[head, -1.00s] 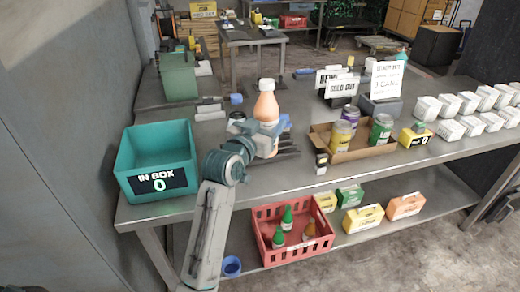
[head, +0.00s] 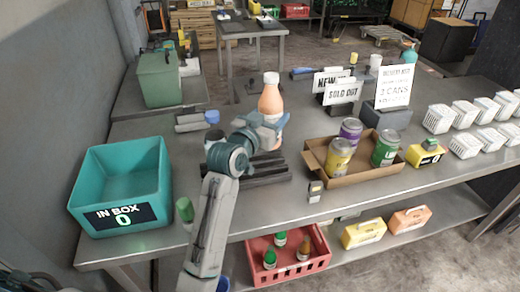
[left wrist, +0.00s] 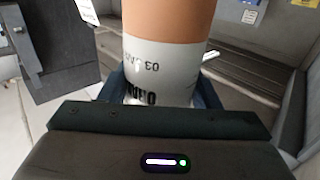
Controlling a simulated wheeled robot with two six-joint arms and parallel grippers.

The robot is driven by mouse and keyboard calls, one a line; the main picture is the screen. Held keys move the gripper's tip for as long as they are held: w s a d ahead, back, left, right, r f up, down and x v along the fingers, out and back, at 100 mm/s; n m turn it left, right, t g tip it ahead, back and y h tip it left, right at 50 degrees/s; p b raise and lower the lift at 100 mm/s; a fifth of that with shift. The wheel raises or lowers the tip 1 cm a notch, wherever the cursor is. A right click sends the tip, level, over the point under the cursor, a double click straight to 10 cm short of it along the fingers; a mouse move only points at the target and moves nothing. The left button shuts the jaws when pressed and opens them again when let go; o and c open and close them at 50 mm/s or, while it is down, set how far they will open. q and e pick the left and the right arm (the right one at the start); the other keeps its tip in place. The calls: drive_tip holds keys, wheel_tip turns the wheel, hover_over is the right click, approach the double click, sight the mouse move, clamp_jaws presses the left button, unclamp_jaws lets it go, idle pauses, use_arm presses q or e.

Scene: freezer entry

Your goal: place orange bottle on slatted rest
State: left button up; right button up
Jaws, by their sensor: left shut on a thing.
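The orange bottle (head: 270,98) has a pale cap and a white label and is upright in my left gripper (head: 272,127). The gripper is shut around its labelled part. In the left wrist view the bottle (left wrist: 168,18) fills the upper middle, between the finger tips. The slatted rest (head: 265,180), a set of dark parallel bars, lies on the steel table behind and below my left forearm. The bottle shows above its far side; its base is hidden, so I cannot tell whether it touches the bars. My right gripper is not in view.
A teal in box (head: 105,185) stands at left. Signs (head: 342,90) stand behind. A red crate (head: 290,265) is on the lower shelf.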

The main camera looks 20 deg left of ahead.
use_arm(q)
drive_tip(key=s+f, duration=0.1)
drive_tip(key=f, duration=0.2)
drive_tip(key=shift+s, duration=0.4)
drive_tip(key=f, duration=0.1)
drive_tip(key=w+f, duration=0.1)
drive_tip(key=f, duration=0.1)
drive_tip(key=shift+f+p, duration=0.2)
drive_tip(key=shift+p, duration=0.2)
drive_tip(key=shift+f, duration=0.4)
drive_tip(key=shift+s, duration=0.25)
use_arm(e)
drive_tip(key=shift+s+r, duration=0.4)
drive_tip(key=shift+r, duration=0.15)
use_arm(q)
drive_tip(key=shift+f, duration=0.1)
drive_tip(key=o, duration=1.3)
drive_tip(key=shift+f, duration=0.15)
drive_tip(key=shift+o, duration=0.4)
